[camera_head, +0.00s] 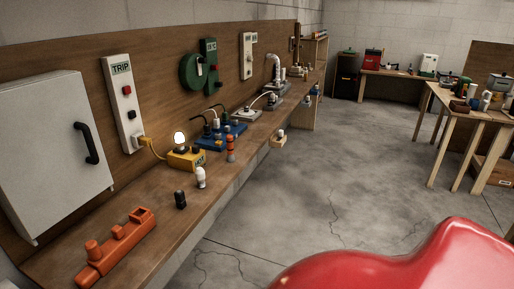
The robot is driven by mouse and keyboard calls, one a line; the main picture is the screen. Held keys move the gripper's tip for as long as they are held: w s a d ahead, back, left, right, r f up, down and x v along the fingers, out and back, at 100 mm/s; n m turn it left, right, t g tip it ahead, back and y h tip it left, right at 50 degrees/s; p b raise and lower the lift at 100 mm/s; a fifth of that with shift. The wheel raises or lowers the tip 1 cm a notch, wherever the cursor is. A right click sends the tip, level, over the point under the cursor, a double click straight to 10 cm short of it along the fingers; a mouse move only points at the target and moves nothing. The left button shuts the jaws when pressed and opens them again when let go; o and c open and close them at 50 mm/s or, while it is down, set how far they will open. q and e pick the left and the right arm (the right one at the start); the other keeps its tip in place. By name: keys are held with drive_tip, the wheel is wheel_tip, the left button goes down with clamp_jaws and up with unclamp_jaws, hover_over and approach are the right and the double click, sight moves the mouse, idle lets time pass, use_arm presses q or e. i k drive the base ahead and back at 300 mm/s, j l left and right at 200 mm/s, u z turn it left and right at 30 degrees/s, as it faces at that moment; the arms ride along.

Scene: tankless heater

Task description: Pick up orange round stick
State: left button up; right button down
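A small upright orange round stick (231,149) with darker bands stands near the front edge of the wooden bench (165,205), just right of the yellow box with the lit bulb. A long orange block (117,247) with raised round and square parts lies at the near end of the bench; I cannot tell whether any part of it is a separate stick. Neither of my grippers is in view.
A white bulb (200,178) and a small black piece (181,199) stand between the orange block and the stick. A yellow box (187,158) and blue unit (222,136) with cables sit behind. A grey cabinet (52,150) hangs left. The floor (335,165) beside the bench is open.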

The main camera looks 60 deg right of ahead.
sight(230, 158)
drive_tip(key=z, duration=1.6)
